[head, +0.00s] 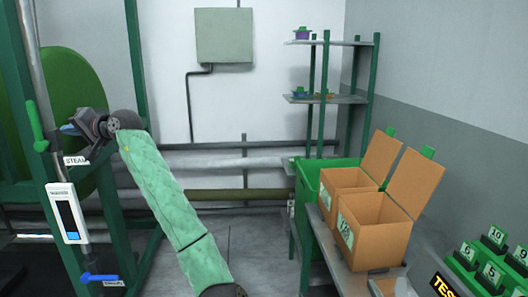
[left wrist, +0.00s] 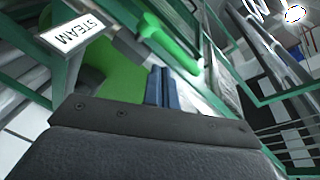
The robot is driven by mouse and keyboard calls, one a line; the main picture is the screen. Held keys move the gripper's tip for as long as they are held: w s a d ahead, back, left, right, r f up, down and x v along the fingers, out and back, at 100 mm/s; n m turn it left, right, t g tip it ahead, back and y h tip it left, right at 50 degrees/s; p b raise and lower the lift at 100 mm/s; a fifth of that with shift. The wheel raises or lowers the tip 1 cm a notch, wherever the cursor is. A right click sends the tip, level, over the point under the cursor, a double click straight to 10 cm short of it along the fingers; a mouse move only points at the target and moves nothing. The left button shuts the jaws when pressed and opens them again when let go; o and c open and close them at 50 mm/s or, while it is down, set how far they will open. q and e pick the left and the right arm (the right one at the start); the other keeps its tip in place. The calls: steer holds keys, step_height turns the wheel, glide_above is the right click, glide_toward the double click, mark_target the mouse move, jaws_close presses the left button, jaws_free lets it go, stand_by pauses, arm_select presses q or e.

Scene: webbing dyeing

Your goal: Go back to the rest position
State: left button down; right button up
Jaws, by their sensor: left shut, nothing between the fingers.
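My left gripper (head: 68,128) is at the left of the head view, at the end of my arm in its pale green sleeve. Its blue fingers are shut together with nothing between them. In the left wrist view the closed fingers (left wrist: 162,87) point away from the camera. They are close to a green lever handle (left wrist: 168,42). The same green handle (head: 36,126) sits on a vertical pipe in the head view, left of the fingertips with a small gap in the picture. My right gripper is not in view.
A STEAM label (head: 76,161), a white gauge (head: 66,213) and a blue valve handle (head: 100,278) are by the green frame at left. Open cardboard boxes (head: 375,232) stand on a bench at right. Shelves (head: 325,98) stand behind. The middle floor looks clear.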

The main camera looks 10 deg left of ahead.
arm_select(q)
steer(key=w+d+n+t+h, duration=0.35)
steer(key=d+t+h, duration=0.25)
steer(key=d+t, duration=0.65)
steer(key=s+d+f+m+h, duration=0.1)
steer(key=d+f+m+h, duration=0.3)
steer(key=d+f, duration=0.7)
steer(key=s+d+f+m+h, duration=0.1)
steer(key=d+f+m+h, duration=0.2)
steer(key=d+f+h, duration=0.7)
steer(key=s+d+f+m+g+y, duration=0.1)
steer(key=s+d+f+m+g, duration=0.15)
steer(key=s+d+f, duration=0.7)
steer(key=s+d+f+m+g, duration=0.1)
steer(key=s+d+f+g, duration=0.2)
steer(key=s+d+f, duration=0.7)
steer(key=s+a+f+g+p, duration=0.1)
steer(key=s+f+g, duration=0.4)
steer(key=s+f, duration=1.6)
steer(key=shift+s+a+m, duration=0.4)
steer(key=shift+s+a, duration=0.15)
steer(key=shift+s, duration=0.05)
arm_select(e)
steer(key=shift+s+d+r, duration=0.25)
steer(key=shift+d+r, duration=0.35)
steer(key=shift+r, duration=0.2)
